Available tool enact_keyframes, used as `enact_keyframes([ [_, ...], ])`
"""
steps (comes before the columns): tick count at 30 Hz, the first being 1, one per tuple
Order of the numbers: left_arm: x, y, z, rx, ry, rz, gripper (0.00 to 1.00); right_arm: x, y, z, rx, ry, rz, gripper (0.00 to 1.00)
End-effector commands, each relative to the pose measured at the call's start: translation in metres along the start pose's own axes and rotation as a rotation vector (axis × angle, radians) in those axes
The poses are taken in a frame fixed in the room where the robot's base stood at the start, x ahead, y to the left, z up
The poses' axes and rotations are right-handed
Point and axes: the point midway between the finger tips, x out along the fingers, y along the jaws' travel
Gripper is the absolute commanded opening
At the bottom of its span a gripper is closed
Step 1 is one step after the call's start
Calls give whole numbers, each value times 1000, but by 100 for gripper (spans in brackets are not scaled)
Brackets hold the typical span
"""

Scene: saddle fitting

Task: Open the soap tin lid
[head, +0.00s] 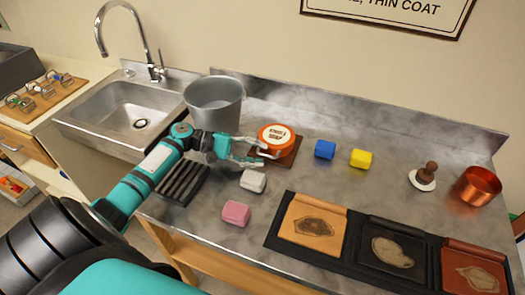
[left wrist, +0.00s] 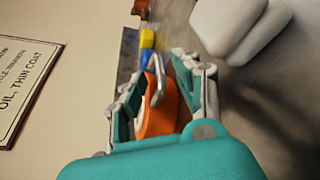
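The soap tin (head: 277,138) is round and orange with a white label on top. It sits with its lid on, on a brown board (head: 298,153) on the metal counter. My left gripper (head: 260,151) is at the tin's near left side. In the left wrist view, my left gripper (left wrist: 166,95) has its fingers spread apart, with the orange tin (left wrist: 168,108) between them. A bent metal piece (left wrist: 156,75) shows at the tin there. Whether the fingers touch the tin is unclear. The tin's lower near side is partly hidden. My right gripper is not in view.
A grey bucket (head: 214,102) stands close behind my left arm, beside the sink (head: 128,117). White (head: 253,181), pink (head: 236,213), blue (head: 325,149) and yellow (head: 361,159) blocks lie around the tin. Leather panels (head: 313,226) lie front right; a copper pot (head: 478,186) stands far right.

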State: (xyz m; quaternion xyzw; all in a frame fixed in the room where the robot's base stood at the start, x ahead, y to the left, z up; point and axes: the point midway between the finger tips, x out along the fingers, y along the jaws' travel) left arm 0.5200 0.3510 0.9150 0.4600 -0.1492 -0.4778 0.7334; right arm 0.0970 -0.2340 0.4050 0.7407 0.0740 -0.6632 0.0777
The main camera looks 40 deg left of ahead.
Motion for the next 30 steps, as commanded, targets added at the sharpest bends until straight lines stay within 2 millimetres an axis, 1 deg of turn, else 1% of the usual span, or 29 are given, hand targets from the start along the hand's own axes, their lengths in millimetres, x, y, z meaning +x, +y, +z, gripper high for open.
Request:
enact_keyframes([
  [1,6,1,1,-1,-2,0,32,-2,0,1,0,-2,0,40],
  [6,17,0,0,0,-1,0,32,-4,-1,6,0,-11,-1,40],
  [14,18,0,0,0,0,-1,32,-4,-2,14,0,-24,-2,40],
  [17,18,0,0,0,0,-1,22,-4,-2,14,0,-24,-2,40],
  [22,18,0,0,-1,0,-1,0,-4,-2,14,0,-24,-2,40],
  [30,18,-1,0,-1,0,-1,0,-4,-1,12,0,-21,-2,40],
])
